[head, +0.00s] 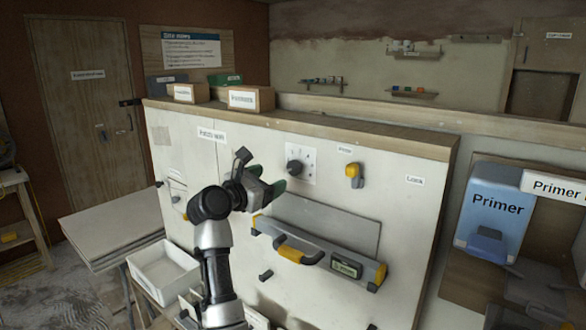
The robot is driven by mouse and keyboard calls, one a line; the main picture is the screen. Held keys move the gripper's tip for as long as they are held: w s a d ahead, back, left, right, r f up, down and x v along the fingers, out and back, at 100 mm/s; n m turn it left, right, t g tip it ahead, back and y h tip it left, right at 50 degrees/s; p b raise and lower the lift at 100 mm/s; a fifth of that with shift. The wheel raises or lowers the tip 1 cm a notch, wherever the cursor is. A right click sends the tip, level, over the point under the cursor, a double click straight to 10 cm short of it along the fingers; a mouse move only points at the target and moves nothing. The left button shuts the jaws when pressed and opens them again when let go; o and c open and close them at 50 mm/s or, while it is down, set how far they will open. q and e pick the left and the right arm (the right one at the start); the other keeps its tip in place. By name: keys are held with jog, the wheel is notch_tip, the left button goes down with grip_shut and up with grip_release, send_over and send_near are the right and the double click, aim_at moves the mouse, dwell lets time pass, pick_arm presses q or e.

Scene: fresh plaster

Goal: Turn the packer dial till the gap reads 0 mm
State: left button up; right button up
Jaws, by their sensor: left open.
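A dark round dial (294,167) sits on a pale square plate with marks around it, on the upper part of a white wall panel. I take it for the packer dial; its setting is too small to read. My left gripper (265,186) is open and empty in front of the panel, to the left of and a little below the dial, apart from it in the picture. A long grey level with yellow parts (318,250) is on the panel below. Its small greenish display (346,266) is too small to read. My right gripper is not in view.
A yellow knob (353,171) is right of the dial. Labelled boxes (250,99) stand on the panel's top ledge. A white tray (163,272) is at the lower left. A blue Primer container (492,207) is at the right.

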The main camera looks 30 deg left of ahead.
aim_at(292, 169)
pick_arm(q)
jog(key=w+p, duration=0.1)
jog(key=w, duration=0.4)
jog(key=w+p, duration=0.1)
jog(key=w, duration=0.2)
jog(key=shift+w+d+p, duration=0.2)
jog(key=shift+d+p, duration=0.15)
jog(key=shift+w, duration=0.7)
jog(key=c, duration=0.9)
jog(key=shift+c, duration=0.2)
jog(key=shift+m, duration=0.3)
